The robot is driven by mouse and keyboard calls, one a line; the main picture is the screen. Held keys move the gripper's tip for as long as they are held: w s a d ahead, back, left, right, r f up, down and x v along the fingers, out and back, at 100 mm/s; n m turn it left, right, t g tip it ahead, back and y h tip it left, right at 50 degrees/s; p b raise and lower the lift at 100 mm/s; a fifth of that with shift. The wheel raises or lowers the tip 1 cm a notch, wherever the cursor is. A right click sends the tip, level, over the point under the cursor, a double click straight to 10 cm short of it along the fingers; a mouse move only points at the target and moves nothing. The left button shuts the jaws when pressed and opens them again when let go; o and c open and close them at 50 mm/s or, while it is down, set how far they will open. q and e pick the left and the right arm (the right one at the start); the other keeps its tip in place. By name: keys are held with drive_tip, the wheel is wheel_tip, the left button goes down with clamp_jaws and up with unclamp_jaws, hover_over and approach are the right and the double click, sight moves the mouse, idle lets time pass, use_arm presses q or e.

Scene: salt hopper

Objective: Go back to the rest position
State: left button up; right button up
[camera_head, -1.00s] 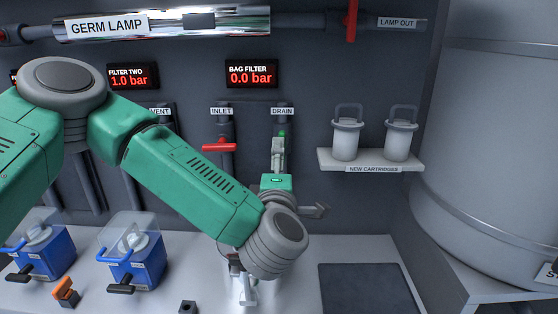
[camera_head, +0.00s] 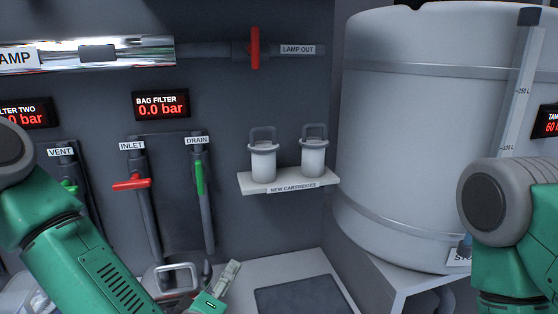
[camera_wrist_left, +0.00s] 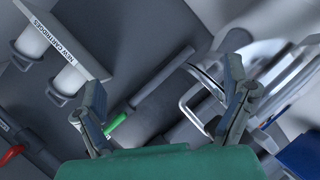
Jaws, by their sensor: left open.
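My left arm enters the head view from the left. Its gripper (camera_head: 220,270) is low, below the drain valve, apart from the pipes and partly cut off by the bottom edge. In the left wrist view the left gripper (camera_wrist_left: 164,80) has its two fingers spread with nothing between them. The drain valve's green handle (camera_head: 199,177) lies along its pipe and also shows in the wrist view (camera_wrist_left: 116,123). My right arm shows at the right edge of the head view; its gripper is out of frame.
The inlet's red handle (camera_head: 131,184) lies across its pipe. Two white cartridges (camera_head: 263,162) (camera_head: 313,158) stand on a shelf (camera_head: 290,182). A large tank (camera_head: 430,130) stands at right. A dark mat (camera_head: 300,295) lies bare on the counter. A metal loop handle (camera_head: 180,275) is beside my left gripper.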

use_arm(q)
drive_tip(key=s+a+f+m+g+h, duration=0.1)
drive_tip(key=s+f+m+g, duration=0.35)
drive_tip(key=s+f, duration=0.5)
drive_tip(key=s+a+f+m+g, duration=0.2)
drive_tip(key=s+a+f+g, duration=0.1)
drive_tip(key=s+a, duration=0.2)
drive_tip(key=s+a+f+m+g+y, duration=0.1)
drive_tip(key=s+a+f+m+g, duration=0.2)
drive_tip(key=s, duration=0.5)
drive_tip(key=s+a+f+m+g+y, duration=0.1)
drive_tip(key=s+a+f+m+g, duration=0.2)
drive_tip(key=s+a+f, duration=0.2)
drive_tip(key=shift+s+a+f, duration=0.25)
drive_tip(key=shift+s+a, duration=0.55)
drive_tip(key=shift+s, duration=0.4)
drive_tip(key=shift+w, duration=0.15)
